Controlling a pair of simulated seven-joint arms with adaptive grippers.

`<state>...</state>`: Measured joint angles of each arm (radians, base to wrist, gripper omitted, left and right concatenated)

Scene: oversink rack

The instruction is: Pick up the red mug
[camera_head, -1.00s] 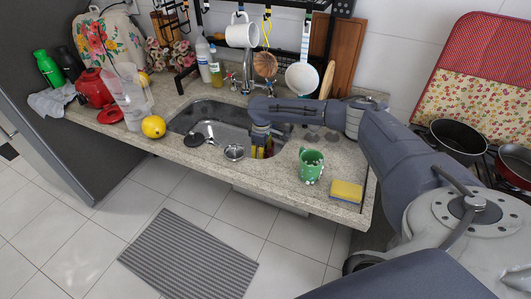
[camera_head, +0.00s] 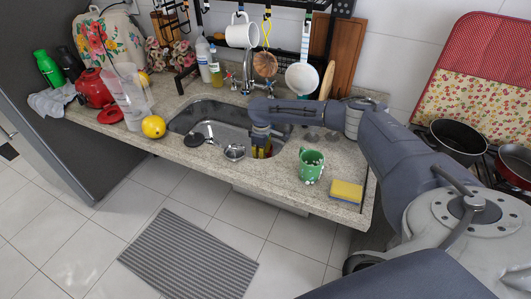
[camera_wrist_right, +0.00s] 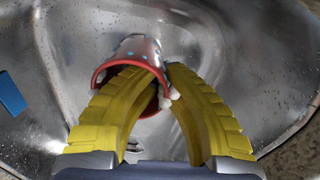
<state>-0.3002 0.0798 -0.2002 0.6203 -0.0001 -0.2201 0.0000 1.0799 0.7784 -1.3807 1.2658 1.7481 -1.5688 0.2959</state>
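The red mug (camera_wrist_right: 127,62) lies tilted in the metal sink in the right wrist view, its red-rimmed mouth toward my camera and its pale, dotted outer side behind. My right gripper (camera_wrist_right: 164,70) has yellow fingers curved in so the tips nearly meet at the mug's right rim. The left finger crosses the mouth, and the right finger is on the outer side, with the mug wall between them. In the head view my right gripper (camera_head: 261,151) reaches down into the sink; the mug is mostly hidden there. My left gripper is out of view.
The sink (camera_head: 222,118) has steep metal walls around the gripper. A green mug (camera_head: 311,166) and a yellow sponge (camera_head: 346,191) stand on the right counter.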

